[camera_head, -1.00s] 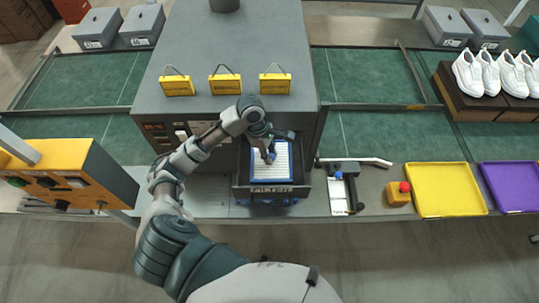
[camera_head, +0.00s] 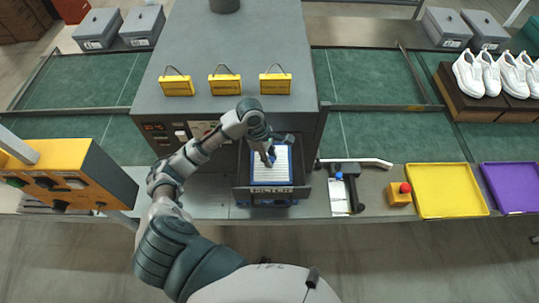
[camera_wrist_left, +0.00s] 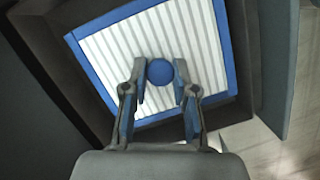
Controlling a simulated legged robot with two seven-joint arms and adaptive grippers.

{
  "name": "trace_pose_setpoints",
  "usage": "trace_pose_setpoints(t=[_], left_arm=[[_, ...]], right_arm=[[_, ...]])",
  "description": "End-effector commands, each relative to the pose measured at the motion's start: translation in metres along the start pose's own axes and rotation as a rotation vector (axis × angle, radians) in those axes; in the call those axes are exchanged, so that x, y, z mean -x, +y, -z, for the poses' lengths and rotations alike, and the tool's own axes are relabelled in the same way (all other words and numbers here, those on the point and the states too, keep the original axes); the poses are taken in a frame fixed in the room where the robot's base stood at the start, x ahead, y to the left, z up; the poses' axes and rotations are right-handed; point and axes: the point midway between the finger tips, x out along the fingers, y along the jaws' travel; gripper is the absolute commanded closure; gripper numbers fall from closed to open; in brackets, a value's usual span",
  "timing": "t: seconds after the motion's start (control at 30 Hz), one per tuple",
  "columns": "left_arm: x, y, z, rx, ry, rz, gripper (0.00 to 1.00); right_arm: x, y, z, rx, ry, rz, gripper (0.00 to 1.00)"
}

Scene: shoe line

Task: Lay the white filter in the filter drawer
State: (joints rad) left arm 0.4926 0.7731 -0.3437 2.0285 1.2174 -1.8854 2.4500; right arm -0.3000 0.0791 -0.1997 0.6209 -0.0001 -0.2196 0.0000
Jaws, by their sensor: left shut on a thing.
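The white filter (camera_head: 270,172) has a ribbed white face, a blue frame and a round blue knob (camera_wrist_left: 160,71). It is over or inside the open filter drawer (camera_head: 241,193), a dark tray at the front of the grey machine; I cannot tell whether it rests on the drawer's floor. My left gripper (camera_head: 269,160) is above the filter and shut on its knob. In the left wrist view the fingers (camera_wrist_left: 160,76) stand on both sides of the knob, and dark drawer walls surround the filter (camera_wrist_left: 205,40). My right gripper is not in view.
The grey machine (camera_head: 230,110) with yellow tags stands behind the drawer. A dark-handled tool (camera_head: 352,186), a yellow box with a red button (camera_head: 398,194), a yellow tray (camera_head: 446,190) and a purple tray (camera_head: 512,186) are to the right. A yellow control box (camera_head: 68,178) is at left.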

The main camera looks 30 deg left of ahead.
Motion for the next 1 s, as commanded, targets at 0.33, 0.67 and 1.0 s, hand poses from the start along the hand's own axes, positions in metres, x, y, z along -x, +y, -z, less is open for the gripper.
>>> trace_pose_setpoints(t=[0.33, 0.67, 1.0], left_arm=[[-0.0055, 0.0001, 0.0018, 0.0, 0.001, -0.001, 1.0], [-0.0057, 0.0, 0.0016, 0.0, 0.001, -0.001, 0.43], [0.0014, 0.0007, 0.0015, -0.001, 0.0, -0.003, 0.43]], right_arm=[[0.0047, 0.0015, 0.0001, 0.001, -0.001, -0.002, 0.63], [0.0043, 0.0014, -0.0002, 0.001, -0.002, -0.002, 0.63], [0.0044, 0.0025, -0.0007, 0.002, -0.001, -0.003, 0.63]])
